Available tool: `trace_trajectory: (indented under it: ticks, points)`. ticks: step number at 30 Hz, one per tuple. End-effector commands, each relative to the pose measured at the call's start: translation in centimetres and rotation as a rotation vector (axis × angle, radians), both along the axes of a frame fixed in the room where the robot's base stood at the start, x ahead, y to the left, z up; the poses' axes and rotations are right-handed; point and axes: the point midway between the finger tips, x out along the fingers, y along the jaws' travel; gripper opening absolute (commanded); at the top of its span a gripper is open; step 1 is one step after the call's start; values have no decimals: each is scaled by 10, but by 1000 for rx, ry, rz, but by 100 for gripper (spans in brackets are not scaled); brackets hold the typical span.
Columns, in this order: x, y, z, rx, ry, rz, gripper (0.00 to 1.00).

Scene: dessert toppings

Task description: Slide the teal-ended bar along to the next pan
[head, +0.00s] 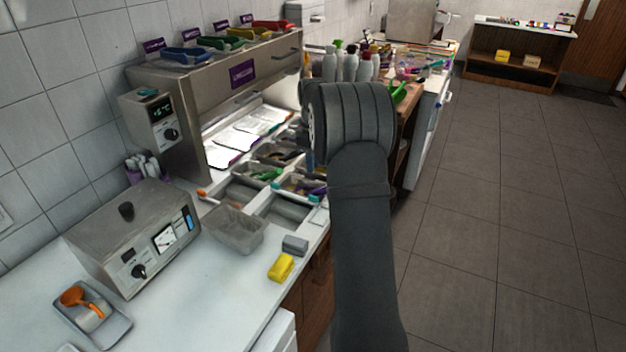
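Several metal pans sit sunk in the counter: an empty front pan (284,211), an empty pan to its left (240,193), a pan with a purple-handled tool (301,187) and a pan with a green scoop (262,173). My dark arm rises at the right of the pans. Its wrist hides the far pans, and my gripper's fingers are not visible.
A grey translucent tub (235,230) stands by the front pans. A grey block (295,244) and yellow sponge (281,267) lie near the counter edge. A steel appliance (135,236) stands left. Bottles (348,65) crowd the back.

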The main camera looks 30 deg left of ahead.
Motion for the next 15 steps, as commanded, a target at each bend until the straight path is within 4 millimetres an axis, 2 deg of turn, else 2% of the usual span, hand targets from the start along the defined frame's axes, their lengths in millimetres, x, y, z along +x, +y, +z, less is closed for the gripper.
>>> trace_trajectory:
  ticks: [1,6,10,15]
  points:
    - [1,0,12,2,-3,0,20]
    - [1,0,40,2,-2,0,20]
    - [0,0,51,1,-1,0,20]
    - [0,0,56,0,0,0,20]
